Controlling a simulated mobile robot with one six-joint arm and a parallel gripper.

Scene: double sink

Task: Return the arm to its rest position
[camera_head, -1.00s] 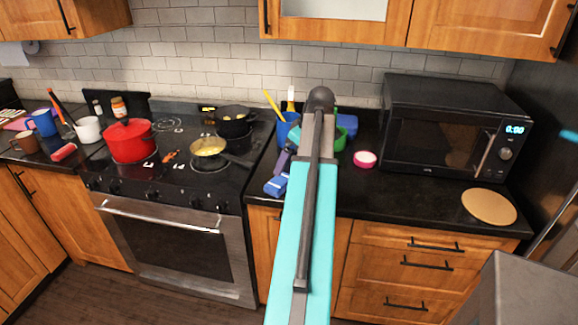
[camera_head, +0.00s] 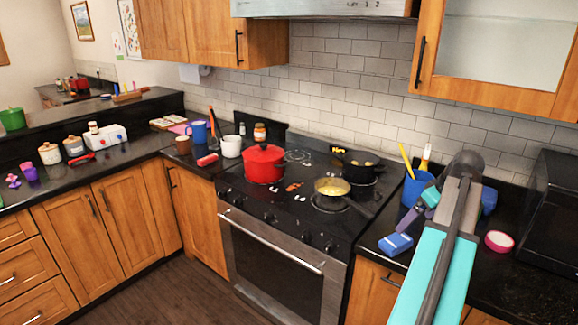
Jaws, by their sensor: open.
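My arm, a teal link with a grey strip (camera_head: 433,262), reaches up from the bottom right in the head view.
The stove (camera_head: 290,255) holds a red pot (camera_head: 264,165), a pan (camera_head: 331,189) and a black pot (camera_head: 355,165). A microwave (camera_head: 552,215) is at right.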

